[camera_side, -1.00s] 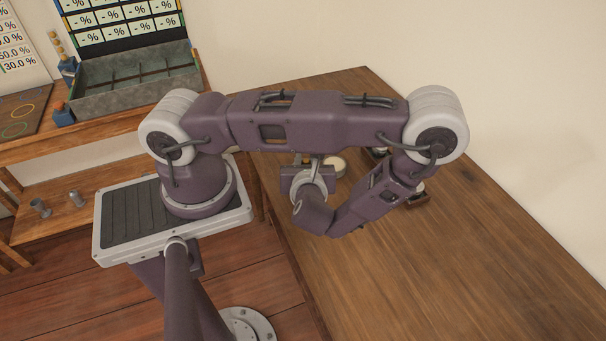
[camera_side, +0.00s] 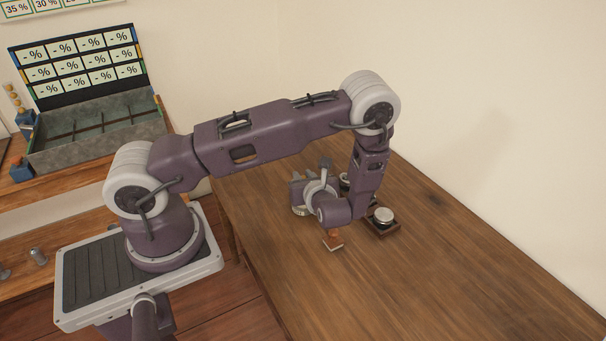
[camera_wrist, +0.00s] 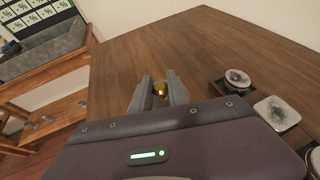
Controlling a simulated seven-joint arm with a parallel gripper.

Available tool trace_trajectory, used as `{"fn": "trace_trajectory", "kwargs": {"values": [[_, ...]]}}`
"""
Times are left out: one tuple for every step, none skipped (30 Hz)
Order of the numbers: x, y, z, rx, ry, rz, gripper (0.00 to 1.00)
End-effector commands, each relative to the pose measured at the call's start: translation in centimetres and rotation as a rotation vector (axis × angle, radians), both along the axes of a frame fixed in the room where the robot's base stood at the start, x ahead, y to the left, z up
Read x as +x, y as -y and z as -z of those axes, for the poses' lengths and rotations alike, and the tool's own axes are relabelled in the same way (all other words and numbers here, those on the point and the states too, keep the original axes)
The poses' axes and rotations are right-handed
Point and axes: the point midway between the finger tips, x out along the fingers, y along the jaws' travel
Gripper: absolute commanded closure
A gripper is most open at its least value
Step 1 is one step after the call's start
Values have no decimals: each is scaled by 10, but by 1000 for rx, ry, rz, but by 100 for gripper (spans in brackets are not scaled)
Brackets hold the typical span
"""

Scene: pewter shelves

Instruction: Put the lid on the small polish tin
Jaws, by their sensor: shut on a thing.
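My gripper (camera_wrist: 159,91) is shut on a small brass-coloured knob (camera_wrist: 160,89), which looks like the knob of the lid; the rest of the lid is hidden. In the side view my wrist and gripper body (camera_side: 312,190) hang over the table, and the fingertips are hard to make out. Right of the gripper in the wrist view are a small round tin (camera_wrist: 233,79) and a larger squarish tin (camera_wrist: 277,112), both with whitish, dark-smudged tops. They sit apart from the gripper. One silver-topped tin (camera_side: 384,214) shows in the side view. I cannot tell which is the small polish tin.
The tins stand on a dark tray (camera_side: 382,232). A pale round thing (camera_side: 300,211) shows partly behind the gripper, and a small orange-brown thing (camera_side: 333,238) below my wrist. The wooden table (camera_side: 450,270) is clear toward the front right. A grey compartment box (camera_side: 95,135) stands left.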

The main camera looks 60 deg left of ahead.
Motion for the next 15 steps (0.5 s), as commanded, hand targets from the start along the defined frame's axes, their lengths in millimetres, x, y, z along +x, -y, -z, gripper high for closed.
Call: {"fn": "trace_trajectory", "kwargs": {"values": [[0, 0, 4, 1, 0, 1, 100], [0, 0, 7, 0, -1, 0, 100], [0, 0, 10, 1, -1, 0, 100], [0, 0, 12, 1, 0, 0, 100], [0, 0, 14, 1, 0, 0, 100], [0, 0, 18, 1, 0, 0, 100], [0, 0, 20, 1, 0, 0, 100], [0, 0, 22, 1, 0, 0, 100], [0, 0, 25, 1, 0, 0, 100], [0, 0, 28, 1, -1, 0, 100], [0, 0, 30, 1, 0, 0, 100], [0, 0, 33, 1, 0, 0, 100], [0, 0, 34, 1, 0, 0, 100], [0, 0, 36, 1, 0, 0, 100], [0, 0, 39, 1, 0, 0, 100]]}}
